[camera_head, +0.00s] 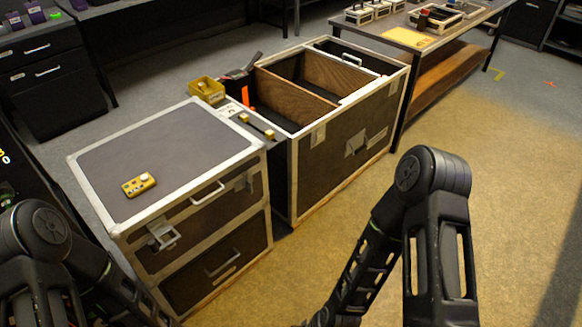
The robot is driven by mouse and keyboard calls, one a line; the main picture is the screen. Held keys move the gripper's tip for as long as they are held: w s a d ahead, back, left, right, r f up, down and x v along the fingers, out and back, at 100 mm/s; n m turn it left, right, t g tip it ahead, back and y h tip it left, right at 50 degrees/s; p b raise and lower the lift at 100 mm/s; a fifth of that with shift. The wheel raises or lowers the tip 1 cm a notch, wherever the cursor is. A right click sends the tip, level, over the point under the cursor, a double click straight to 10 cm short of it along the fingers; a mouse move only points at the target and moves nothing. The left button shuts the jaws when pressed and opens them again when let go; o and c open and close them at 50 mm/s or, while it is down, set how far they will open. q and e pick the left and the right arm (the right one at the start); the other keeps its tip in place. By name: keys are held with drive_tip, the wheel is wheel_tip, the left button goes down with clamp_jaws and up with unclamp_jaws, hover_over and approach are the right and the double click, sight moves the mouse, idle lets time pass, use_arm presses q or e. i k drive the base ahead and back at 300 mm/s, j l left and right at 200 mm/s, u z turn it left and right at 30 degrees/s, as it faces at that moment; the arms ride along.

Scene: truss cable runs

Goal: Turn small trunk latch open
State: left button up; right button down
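The small trunk (150,150), a dark case with silver edging, stands at the left with its lid down. On its front face, a metal latch (163,237) sits at the left and another latch (246,181) at the right, with a silver handle (208,192) between them. I cannot tell from here how either latch is turned. My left arm enters at the lower left and my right arm at the lower right. Both grippers are outside the picture, so their state is hidden.
A yellow remote-like device (138,185) lies on the small trunk's lid. A larger open trunk (340,130) with wooden dividers stands behind it to the right. A yellow bin (206,90) sits near the gap. A workbench (450,35) is at the back. Floor at right is clear.

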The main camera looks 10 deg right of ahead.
sight(249, 183)
drive_tip(key=l+u, duration=0.45)
drive_tip(key=l, duration=3.3)
drive_tip(key=i+j, duration=0.2)
drive_tip(key=i, duration=0.25)
